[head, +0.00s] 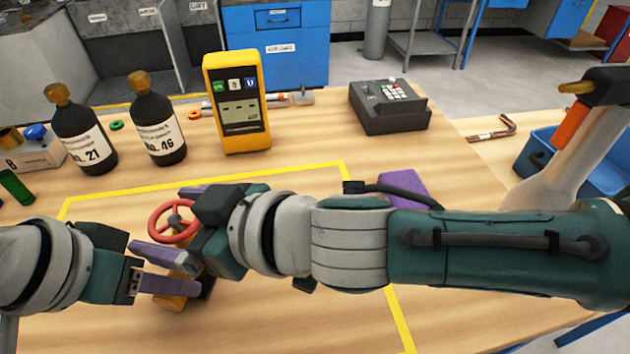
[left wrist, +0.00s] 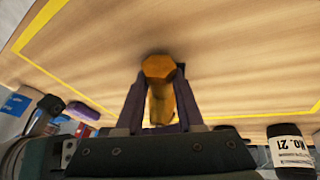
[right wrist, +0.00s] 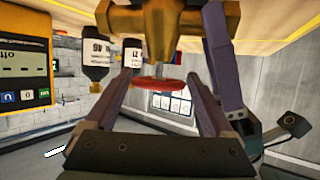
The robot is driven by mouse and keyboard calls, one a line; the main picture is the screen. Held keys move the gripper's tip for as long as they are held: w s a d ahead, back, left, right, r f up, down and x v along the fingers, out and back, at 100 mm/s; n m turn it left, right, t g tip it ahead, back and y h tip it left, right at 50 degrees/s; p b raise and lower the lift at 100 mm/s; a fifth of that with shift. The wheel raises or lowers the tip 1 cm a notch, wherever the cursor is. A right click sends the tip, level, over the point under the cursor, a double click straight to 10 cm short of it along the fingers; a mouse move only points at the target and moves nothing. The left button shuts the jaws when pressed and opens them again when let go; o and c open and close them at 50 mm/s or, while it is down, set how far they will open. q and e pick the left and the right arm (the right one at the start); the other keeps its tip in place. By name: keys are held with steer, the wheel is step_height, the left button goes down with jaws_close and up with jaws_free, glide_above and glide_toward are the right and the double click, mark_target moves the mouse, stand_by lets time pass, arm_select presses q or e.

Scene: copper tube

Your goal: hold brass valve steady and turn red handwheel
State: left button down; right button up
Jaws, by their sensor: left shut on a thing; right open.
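The brass valve (head: 172,302) stands on the wooden table, mostly hidden by my grippers in the head view. In the left wrist view the valve's hexagonal brass end (left wrist: 158,68) sits between the purple fingers of my left gripper (left wrist: 160,95), which is shut on the valve body. The red handwheel (head: 174,234) faces up and toward the left of the valve. My right gripper (right wrist: 160,76) is open, with one finger on each side of the handwheel (right wrist: 158,84). Whether its fingers touch the rim cannot be told. The brass body (right wrist: 190,18) shows beyond it.
A yellow meter (head: 236,105), two dark bottles (head: 84,130) (head: 158,130) and a grey keypad box (head: 390,108) stand behind the yellow-taped area. A purple block (head: 404,187) is partly behind my right arm. A bent copper tube (head: 492,130) and blue bin (head: 540,150) are at right.

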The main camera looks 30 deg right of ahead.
steer(key=shift+m+t+h, duration=0.4)
steer(key=shift+m+h, duration=0.4)
steer(key=shift+h, duration=0.1)
steer(key=shift+s+d+m+h, duration=0.15)
steer(key=shift+d+m+h, duration=0.05)
steer(key=shift+m+h, duration=0.1)
steer(key=v, duration=1.2)
steer(key=w+d+f+m+g+h, duration=0.1)
steer(key=w+d+f+m+h, duration=0.1)
steer(key=d, duration=0.3)
steer(key=w+d+f+m+g+h, duration=0.2)
steer(key=w+d+f+m+h, duration=0.1)
steer(key=d, duration=0.2)
steer(key=w+d+f+m+g+h, duration=0.1)
steer(key=w+d+f+m+h, duration=0.1)
steer(key=d, duration=0.3)
steer(key=shift+w+f+m+g+h, duration=0.15)
steer(key=shift+f+m+g+h, duration=0.15)
steer(key=shift+m+h, duration=0.15)
steer(key=shift+s+d+f+m+g+h, duration=0.25)
steer(key=shift+d+m+g, duration=0.1)
steer(key=shift+d+g, duration=0.2)
steer(key=shift+a, duration=0.1)
